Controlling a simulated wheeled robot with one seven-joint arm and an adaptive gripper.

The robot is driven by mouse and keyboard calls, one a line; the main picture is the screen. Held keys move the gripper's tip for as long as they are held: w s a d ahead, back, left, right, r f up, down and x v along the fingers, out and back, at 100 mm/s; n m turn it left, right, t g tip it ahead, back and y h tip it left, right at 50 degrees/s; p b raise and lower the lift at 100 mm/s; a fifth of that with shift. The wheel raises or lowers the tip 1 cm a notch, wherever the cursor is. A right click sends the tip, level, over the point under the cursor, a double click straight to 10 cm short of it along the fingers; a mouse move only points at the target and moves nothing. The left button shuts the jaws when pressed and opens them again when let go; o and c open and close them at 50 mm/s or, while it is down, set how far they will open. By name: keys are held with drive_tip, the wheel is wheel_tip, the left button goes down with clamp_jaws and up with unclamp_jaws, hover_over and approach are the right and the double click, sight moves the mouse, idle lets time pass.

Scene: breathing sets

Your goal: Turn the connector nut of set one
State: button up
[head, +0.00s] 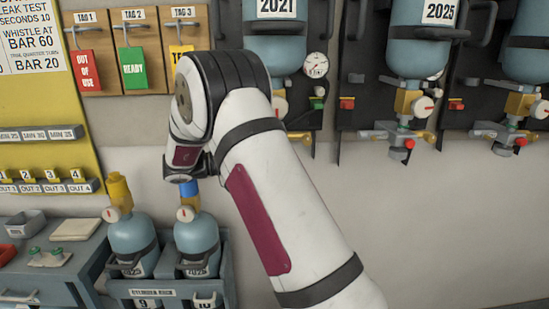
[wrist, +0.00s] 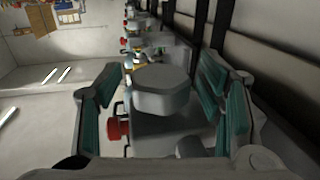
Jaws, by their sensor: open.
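A grey faceted nut (wrist: 162,92) is in the middle of the wrist view, and it looks like the connector nut of set one. My gripper (wrist: 160,78) is open, with one teal-padded finger on each side of the nut. Gaps show between the nut and both pads in this picture. In the head view, my white arm covers the valve area below the cylinder marked 2021 (head: 278,47), so the nut and my gripper are hidden there. A pressure gauge (head: 316,65) shows right of the arm.
A red knob (wrist: 116,129) sits close to the left finger. More sets hang to the right, including the cylinder marked 2025 (head: 415,50) with its brass valve (head: 405,101). A crate (head: 150,289) with two cylinders stands below. The wall at lower right is clear.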

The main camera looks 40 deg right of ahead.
drive_tip(key=v, duration=1.2)
